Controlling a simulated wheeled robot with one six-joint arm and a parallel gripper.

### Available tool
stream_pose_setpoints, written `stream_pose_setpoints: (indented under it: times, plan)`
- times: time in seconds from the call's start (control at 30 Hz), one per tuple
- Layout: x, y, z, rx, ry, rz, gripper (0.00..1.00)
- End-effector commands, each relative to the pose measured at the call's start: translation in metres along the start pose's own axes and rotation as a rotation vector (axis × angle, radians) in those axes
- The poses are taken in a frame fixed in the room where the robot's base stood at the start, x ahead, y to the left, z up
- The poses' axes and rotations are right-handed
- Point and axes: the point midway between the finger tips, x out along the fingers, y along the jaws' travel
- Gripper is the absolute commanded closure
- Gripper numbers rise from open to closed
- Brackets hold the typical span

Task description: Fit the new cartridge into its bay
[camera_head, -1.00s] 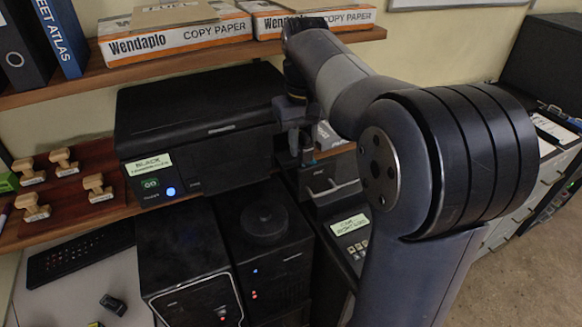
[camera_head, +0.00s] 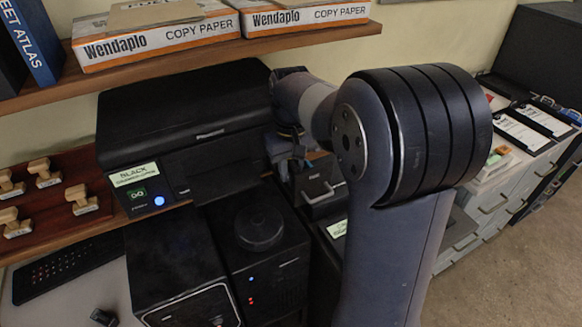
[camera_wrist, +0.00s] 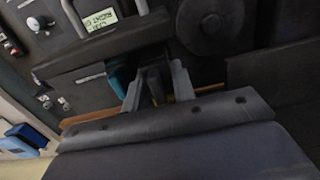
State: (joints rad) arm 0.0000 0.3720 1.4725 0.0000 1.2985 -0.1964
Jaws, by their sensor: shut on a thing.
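My gripper (camera_head: 287,158) is low beside the right end of the black printer (camera_head: 180,110), partly hidden by my forearm. In the wrist view my gripper (camera_wrist: 157,88) points down, its grey fingers shut on a narrow dark piece, the cartridge (camera_wrist: 155,78), with a teal part beside the left finger. Most of the cartridge is hidden between the fingers. I cannot make out an open bay.
A smaller dark machine (camera_head: 318,186) with a handle stands right of my gripper. Two dark units, one with a round knob (camera_head: 258,228), stand in front of the printer. The shelf (camera_head: 225,50) with paper boxes is above. Stamps (camera_head: 80,198) lie on the left.

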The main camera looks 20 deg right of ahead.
Motion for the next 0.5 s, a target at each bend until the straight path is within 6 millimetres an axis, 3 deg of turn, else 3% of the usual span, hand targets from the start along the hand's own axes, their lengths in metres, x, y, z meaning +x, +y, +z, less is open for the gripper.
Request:
stream_pose_setpoints:
  times: [0.5]
  plan:
    - [0.0089,0.0001,-0.0005,0.000,0.002,0.000,0.98]
